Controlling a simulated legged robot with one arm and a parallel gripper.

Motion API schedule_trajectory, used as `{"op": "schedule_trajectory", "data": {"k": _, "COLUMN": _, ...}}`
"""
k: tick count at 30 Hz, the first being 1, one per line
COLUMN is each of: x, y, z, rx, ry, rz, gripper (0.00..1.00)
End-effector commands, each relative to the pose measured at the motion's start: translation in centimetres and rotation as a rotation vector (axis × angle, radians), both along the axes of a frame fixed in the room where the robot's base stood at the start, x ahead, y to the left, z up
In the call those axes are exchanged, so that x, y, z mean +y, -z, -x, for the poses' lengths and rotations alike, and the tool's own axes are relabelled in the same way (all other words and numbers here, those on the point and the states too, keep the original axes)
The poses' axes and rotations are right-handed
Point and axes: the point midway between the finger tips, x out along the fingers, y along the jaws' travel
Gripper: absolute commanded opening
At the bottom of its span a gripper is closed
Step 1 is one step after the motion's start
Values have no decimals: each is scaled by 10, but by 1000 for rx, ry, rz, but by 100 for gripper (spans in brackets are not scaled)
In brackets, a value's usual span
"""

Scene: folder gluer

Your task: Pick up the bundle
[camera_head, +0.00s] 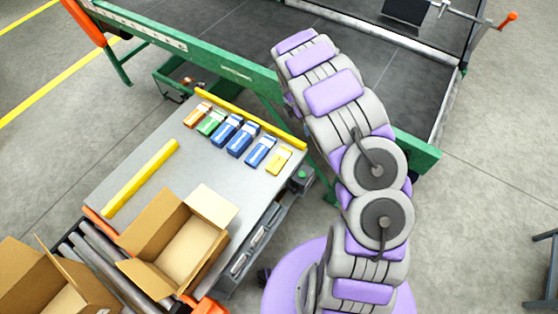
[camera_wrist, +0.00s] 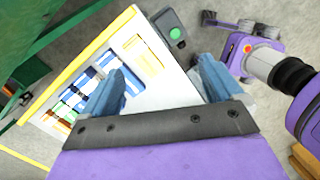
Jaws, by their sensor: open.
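Several small banded bundles lie in a row on a grey worktable (camera_head: 150,205) in the head view. From left to right they are an orange bundle (camera_head: 197,115), a green bundle (camera_head: 212,122), blue bundles (camera_head: 243,139) and a yellow bundle (camera_head: 279,160). I cannot tell which one the task means. My gripper (camera_wrist: 157,88) is open and empty in the wrist view, apart from the row. The yellow bundle (camera_wrist: 143,55) shows beyond the gap between the fingers. The left finger partly covers the blue bundles (camera_wrist: 85,83). The gripper is not visible in the head view.
Yellow rails (camera_head: 250,119) edge the table's back and left side. A green-framed conveyor (camera_head: 225,35) runs behind. A green-button box (camera_head: 302,175) sits at the right corner.

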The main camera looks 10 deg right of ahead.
Motion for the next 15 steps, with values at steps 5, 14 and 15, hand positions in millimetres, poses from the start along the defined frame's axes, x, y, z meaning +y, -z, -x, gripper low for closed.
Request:
{"op": "schedule_trajectory", "data": {"k": 5, "x": 33, "y": 58, "z": -17, "rx": 16, "ry": -249, "rz": -84, "gripper": 94}}
{"op": "schedule_trajectory", "data": {"k": 14, "x": 67, "y": 99, "z": -27, "rx": 3, "ry": -453, "rz": -160, "gripper": 94}}
{"op": "schedule_trajectory", "data": {"k": 15, "x": 68, "y": 103, "z": -27, "rx": 3, "ry": -458, "rz": -163, "gripper": 94}}
